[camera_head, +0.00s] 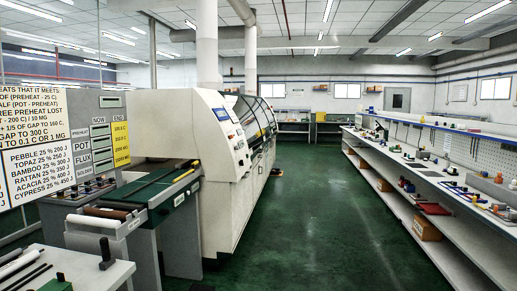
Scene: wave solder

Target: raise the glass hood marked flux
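A long cream wave solder machine (222,140) stands left of centre and runs away from me. Sloping dark glass hoods (249,115) line its upper right side, seen at a steep angle. They look closed, but this is hard to be sure of at this distance. I cannot read a flux mark on any of them. Neither of my grippers is in view.
A control panel (100,137) with NOW and END columns and a white text sign (33,143) stand at left. A green-topped conveyor (152,188) and a grey bench (95,272) are at near left. A long workbench (425,172) lines the right. The green floor aisle (315,225) is clear.

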